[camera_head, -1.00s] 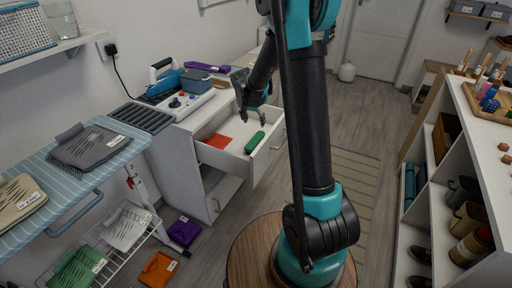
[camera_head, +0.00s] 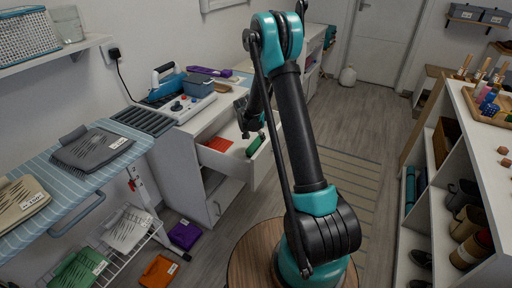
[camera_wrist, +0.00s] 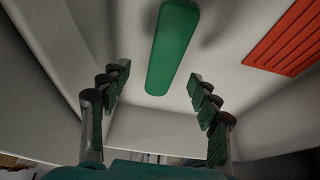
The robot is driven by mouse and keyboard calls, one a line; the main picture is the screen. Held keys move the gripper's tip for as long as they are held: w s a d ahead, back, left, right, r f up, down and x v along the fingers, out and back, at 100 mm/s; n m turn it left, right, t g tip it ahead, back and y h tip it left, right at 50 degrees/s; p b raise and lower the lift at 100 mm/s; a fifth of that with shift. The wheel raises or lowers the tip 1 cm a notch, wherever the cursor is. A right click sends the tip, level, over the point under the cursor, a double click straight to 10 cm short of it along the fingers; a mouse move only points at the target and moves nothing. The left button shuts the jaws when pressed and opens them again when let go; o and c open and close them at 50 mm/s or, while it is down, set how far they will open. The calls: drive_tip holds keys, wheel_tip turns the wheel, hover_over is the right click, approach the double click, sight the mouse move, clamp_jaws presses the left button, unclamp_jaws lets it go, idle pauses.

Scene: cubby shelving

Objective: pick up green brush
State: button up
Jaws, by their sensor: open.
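The green brush (camera_head: 255,144) lies in the open white drawer (camera_head: 226,164). In the wrist view the green brush (camera_wrist: 173,48) is a long, rounded green bar seen from above, lying on the drawer's pale floor. My gripper (camera_head: 253,130) is over the drawer, close to the brush, and hides part of it in the head view. In the wrist view my gripper (camera_wrist: 160,98) is open, its dark green finger pads spread apart to either side of the brush's near end. Nothing is between the pads. I cannot tell the exact height of the fingers above the drawer floor.
An orange-red slatted piece (camera_head: 220,144) lies in the same drawer; it also shows at the wrist view's right (camera_wrist: 290,40). The drawer walls surround the gripper closely. An iron and boxes stand on the cabinet top. Purple (camera_head: 184,235) and orange (camera_head: 158,271) items lie on the floor.

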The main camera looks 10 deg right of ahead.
sight(256, 143)
drive_tip(key=shift+a+x, duration=0.15)
drive_tip(key=shift+x, duration=1.45)
drive_tip(key=shift+a+x, duration=0.1)
drive_tip(key=shift+x, duration=1.45)
drive_tip(key=shift+w, duration=0.15)
clamp_jaws()
wheel_tip(256, 143, up, 20)
